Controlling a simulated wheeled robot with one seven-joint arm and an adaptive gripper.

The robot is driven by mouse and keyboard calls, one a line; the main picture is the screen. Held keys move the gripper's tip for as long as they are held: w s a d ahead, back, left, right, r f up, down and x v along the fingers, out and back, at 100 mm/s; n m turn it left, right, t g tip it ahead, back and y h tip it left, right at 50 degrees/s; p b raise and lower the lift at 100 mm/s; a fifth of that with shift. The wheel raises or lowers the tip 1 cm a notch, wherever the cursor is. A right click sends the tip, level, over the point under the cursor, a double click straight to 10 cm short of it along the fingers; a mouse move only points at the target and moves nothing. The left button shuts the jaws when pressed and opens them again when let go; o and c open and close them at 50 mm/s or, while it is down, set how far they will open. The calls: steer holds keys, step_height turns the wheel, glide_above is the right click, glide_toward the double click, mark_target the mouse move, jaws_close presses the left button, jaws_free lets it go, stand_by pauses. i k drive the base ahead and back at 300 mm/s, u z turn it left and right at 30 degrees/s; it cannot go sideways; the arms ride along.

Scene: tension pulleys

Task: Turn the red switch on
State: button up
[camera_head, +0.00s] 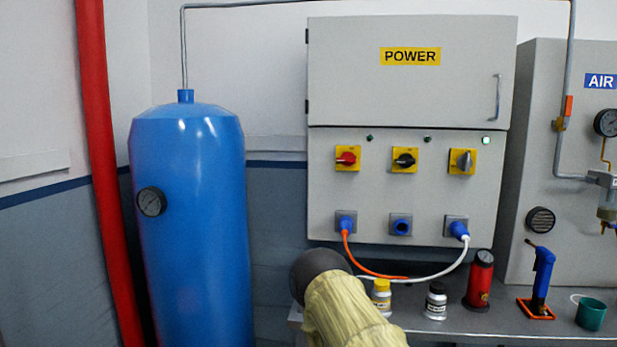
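The red switch (347,158) is a red rotary knob on a yellow plate. It is the leftmost of three switches on the front of the grey POWER cabinet (325,205). Its knob looks roughly level, but its exact setting is too small to read. A small dark lamp (369,138) sits just above and right of it. My arm (345,305), with a pale yellow cover and a dark rounded end, rises from the bottom middle, below the switch and apart from it in the picture. My gripper's fingers do not show.
A black switch (404,160) and a grey switch (462,161) are to the right. Orange (355,257) and white (440,275) cables hang from sockets below. Bottles and tools stand on the bench (415,322). A blue tank (192,240) and red pipe (95,120) are at left.

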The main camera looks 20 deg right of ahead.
mark_target(347, 159)
steer(key=z, duration=1.15)
steer(key=k, duration=0.3)
steer(key=u, duration=0.5)
